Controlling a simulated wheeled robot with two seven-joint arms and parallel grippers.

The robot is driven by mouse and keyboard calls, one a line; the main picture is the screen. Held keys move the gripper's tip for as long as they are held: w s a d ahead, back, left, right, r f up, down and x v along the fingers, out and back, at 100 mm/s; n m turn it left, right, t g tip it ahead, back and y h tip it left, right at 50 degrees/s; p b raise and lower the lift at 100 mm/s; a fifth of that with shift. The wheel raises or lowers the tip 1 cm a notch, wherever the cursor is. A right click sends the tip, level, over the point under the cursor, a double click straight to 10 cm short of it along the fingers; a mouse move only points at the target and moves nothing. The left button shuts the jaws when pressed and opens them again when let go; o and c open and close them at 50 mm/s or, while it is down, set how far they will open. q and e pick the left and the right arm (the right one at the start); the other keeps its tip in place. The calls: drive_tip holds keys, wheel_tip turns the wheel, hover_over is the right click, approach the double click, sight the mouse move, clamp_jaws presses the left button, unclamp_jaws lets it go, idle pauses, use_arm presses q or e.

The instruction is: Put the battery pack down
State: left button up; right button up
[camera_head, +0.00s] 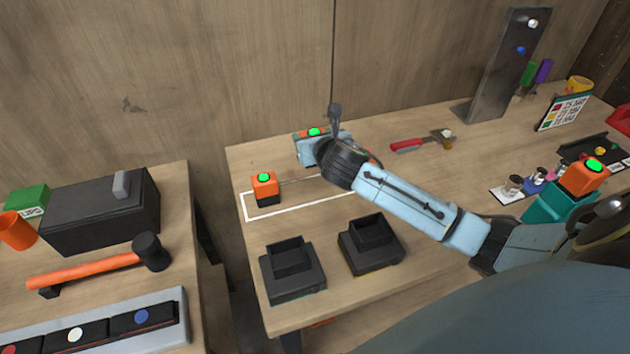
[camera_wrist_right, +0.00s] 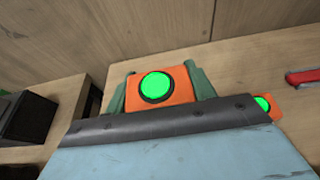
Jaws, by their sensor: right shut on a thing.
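An orange battery pack (camera_head: 314,132) with a green top light is at my right gripper (camera_head: 318,146), near the back wall. In the right wrist view my right gripper (camera_wrist_right: 160,92) has its green fingers on both sides of the pack (camera_wrist_right: 157,86) and is shut on it. The pack's underside is hidden, so I cannot tell whether it touches the table. A second orange pack (camera_head: 264,187) stands upright inside a white outline (camera_head: 300,207) on the table. An orange piece with a green light (camera_wrist_right: 262,104) shows at the right in the wrist view. My left gripper is not in view.
Two black holders (camera_head: 292,272) (camera_head: 369,246) stand at the table's front. A red-handled tool (camera_head: 408,145) lies at the back. A gap separates the left table, with a mallet (camera_head: 100,265). The outline's middle looks bare.

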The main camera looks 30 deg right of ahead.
wheel_tip(320, 180, down, 6)
drive_tip(key=shift+w+d+r+b, duration=0.1)
drive_tip(key=shift+w+d+b, duration=0.05)
drive_tip(key=shift+b, duration=0.5)
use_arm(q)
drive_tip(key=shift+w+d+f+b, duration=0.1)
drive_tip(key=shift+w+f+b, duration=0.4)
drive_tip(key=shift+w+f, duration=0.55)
use_arm(e)
drive_tip(key=shift+f, duration=2.05)
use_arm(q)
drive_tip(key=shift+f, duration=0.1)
use_arm(e)
drive_tip(key=shift+f, duration=0.15)
drive_tip(key=o, duration=1.2)
